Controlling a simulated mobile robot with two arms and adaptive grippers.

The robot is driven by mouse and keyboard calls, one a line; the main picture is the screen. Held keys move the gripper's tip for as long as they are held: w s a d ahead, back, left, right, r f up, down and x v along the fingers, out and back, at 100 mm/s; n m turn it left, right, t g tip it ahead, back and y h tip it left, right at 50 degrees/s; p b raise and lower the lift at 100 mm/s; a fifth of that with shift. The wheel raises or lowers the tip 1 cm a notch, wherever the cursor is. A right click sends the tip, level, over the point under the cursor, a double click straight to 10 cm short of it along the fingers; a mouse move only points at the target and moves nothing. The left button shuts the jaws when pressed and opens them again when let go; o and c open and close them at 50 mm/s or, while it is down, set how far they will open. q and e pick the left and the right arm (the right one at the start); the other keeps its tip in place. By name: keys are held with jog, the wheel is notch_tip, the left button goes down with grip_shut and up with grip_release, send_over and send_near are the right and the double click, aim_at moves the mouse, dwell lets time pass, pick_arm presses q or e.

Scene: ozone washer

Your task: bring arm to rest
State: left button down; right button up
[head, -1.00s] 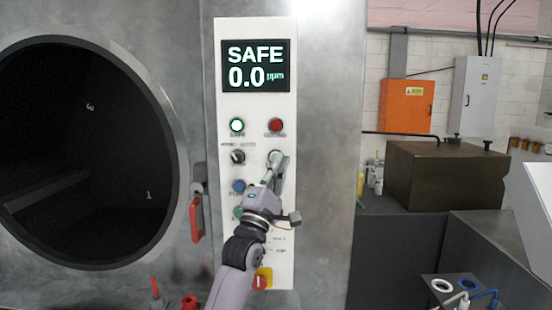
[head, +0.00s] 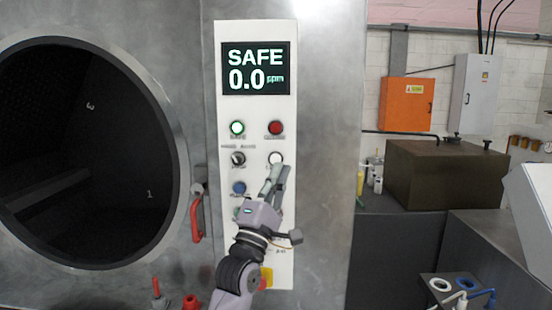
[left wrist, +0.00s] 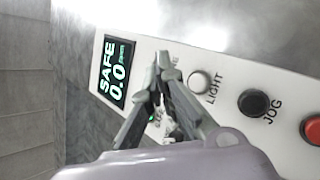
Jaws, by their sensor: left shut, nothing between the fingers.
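My left gripper (head: 278,170) is shut and empty in front of the white control panel (head: 229,120). Its fingertips show just below a white button (head: 276,158); I cannot tell whether they touch the panel. In the left wrist view the shut fingers (left wrist: 163,62) point towards the panel, beside the white button labelled LIGHT (left wrist: 199,81). The panel's display (head: 256,68) reads SAFE 0.0 ppm. The gripper and arm hide part of the lower panel. My right gripper is not in view.
A round dark chamber opening (head: 85,150) is at the left, with a red handle (head: 196,218) beside it. A brown tank (head: 445,172) and an orange cabinet (head: 406,105) stand at the back right. A holder with blue and white parts (head: 455,288) is at the lower right.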

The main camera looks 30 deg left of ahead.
pick_arm(q)
jog(key=shift+s+d, duration=0.25)
jog(key=shift+s, duration=0.25)
